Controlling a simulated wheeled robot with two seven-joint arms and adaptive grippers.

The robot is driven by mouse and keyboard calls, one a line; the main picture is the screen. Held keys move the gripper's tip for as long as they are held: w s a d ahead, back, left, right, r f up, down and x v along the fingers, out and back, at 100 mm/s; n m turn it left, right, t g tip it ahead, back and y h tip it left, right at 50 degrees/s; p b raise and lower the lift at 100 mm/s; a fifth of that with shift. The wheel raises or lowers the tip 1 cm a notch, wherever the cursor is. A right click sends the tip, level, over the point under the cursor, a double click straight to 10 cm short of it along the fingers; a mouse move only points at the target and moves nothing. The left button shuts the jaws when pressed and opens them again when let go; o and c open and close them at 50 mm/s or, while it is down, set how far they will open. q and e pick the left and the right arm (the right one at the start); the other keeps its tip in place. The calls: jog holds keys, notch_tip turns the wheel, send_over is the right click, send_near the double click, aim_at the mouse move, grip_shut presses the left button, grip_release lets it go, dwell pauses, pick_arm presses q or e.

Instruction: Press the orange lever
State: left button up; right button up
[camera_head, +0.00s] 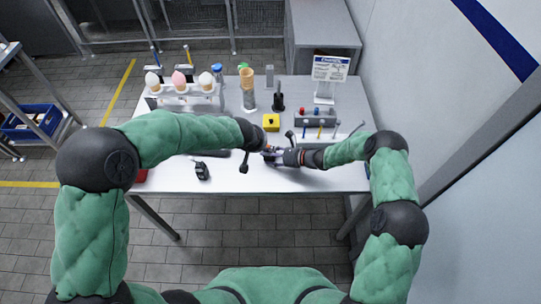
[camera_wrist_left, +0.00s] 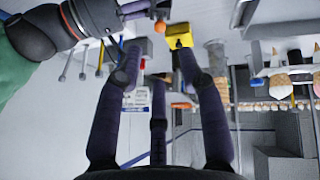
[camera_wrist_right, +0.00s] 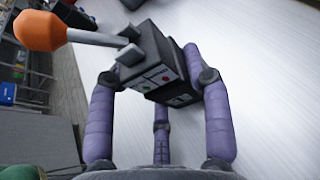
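A small dark grey box with an orange-knobbed lever (camera_wrist_right: 100,39) is in front of my right gripper (camera_wrist_right: 158,78), whose fingers close on both sides of the box (camera_wrist_right: 158,62). The lever points to the upper left in the right wrist view, and its orange knob (camera_wrist_right: 38,31) is free. The orange knob also shows in the left wrist view (camera_wrist_left: 160,27). In the head view my right gripper (camera_head: 272,155) is over the table's front middle. My left gripper (camera_head: 245,161) is just left of it. The left wrist view shows its fingers (camera_wrist_left: 158,52) spread and empty, apart from the knob.
The white table (camera_head: 330,178) bears a yellow button box (camera_head: 271,121), a grey box with several knobs (camera_head: 316,118) and a black upright device (camera_head: 278,101). An ice cream rack (camera_head: 180,92) and a cone stack (camera_head: 247,82) stand behind. A small black device (camera_head: 202,171) lies front left.

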pick_arm(q)
jog(key=c, duration=0.5)
jog(key=shift+s+d+f, duration=0.15)
jog(key=shift+d+f, duration=0.1)
grip_shut()
jog(key=s+d+f+n+t+h, duration=0.2)
jog(key=s+d+f+n+h, duration=0.5)
jog(key=n, duration=1)
jog(key=s+a+f+n+t+y, duration=0.2)
jog(key=s+a+n+t+y, duration=0.2)
jog(key=a+n, duration=0.5)
jog(key=shift+f+n+t+y, duration=0.35)
jog(key=shift+n+t+y, duration=0.7)
jog(key=shift+n, duration=2.25)
jog(key=shift+d, duration=0.1)
